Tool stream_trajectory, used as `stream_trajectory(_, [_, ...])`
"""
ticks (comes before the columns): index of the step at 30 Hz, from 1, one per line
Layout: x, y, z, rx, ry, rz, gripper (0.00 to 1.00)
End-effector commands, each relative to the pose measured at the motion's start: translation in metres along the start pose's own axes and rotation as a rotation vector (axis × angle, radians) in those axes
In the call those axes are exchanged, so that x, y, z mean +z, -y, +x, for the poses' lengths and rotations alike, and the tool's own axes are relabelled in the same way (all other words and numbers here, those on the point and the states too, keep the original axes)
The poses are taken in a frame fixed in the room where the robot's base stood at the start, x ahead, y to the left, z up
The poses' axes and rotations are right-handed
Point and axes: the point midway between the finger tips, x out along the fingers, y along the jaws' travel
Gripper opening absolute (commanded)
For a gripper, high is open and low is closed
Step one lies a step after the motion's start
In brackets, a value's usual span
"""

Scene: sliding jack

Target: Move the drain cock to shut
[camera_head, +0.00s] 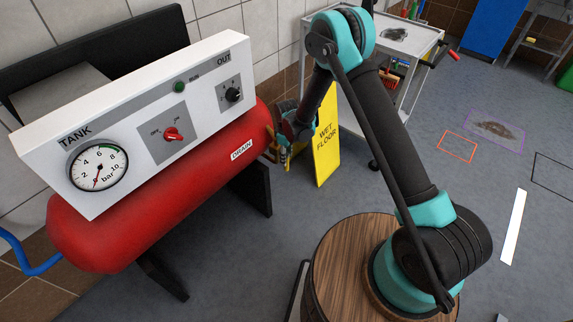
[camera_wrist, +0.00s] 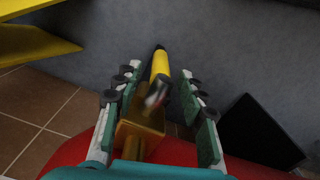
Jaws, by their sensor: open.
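The drain cock shows in the wrist view, with a brass body (camera_wrist: 139,128) at the red tank's end and a yellow lever (camera_wrist: 160,66) with a dark tip. The lever points away from the tank, up the picture, roughly in line with the body. My gripper (camera_wrist: 157,108) is open, one finger on each side of the cock. I see no clear contact, and a gap shows on the right. In the head view my gripper (camera_head: 279,146) is by the tank's right end, near the DRAIN label (camera_head: 242,149); the cock is hardly visible there.
The red tank (camera_head: 160,210) carries a white panel (camera_head: 205,65) with a gauge (camera_head: 98,168), a red knob (camera_head: 173,134) and a black knob (camera_head: 233,95). A yellow wet floor sign (camera_head: 327,140) stands close behind my gripper. A trolley (camera_head: 400,40) stands farther back.

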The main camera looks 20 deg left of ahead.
Motion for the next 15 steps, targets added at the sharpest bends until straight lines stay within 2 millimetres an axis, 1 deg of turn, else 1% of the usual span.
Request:
stream_trajectory(1, [0.0, 0.0, 0.01, 0.0, 0.0, 0.0, 0.41])
stream_trajectory(6, [0.0, 0.0, 0.034, 0.0, 0.0, 0.0, 0.41])
stream_trajectory(9, [0.0, 0.0, 0.044, 0.0, 0.0, 0.0, 0.41])
stream_trajectory(15, [0.0, 0.0, 0.052, 0.0, 0.0, 0.0, 0.41])
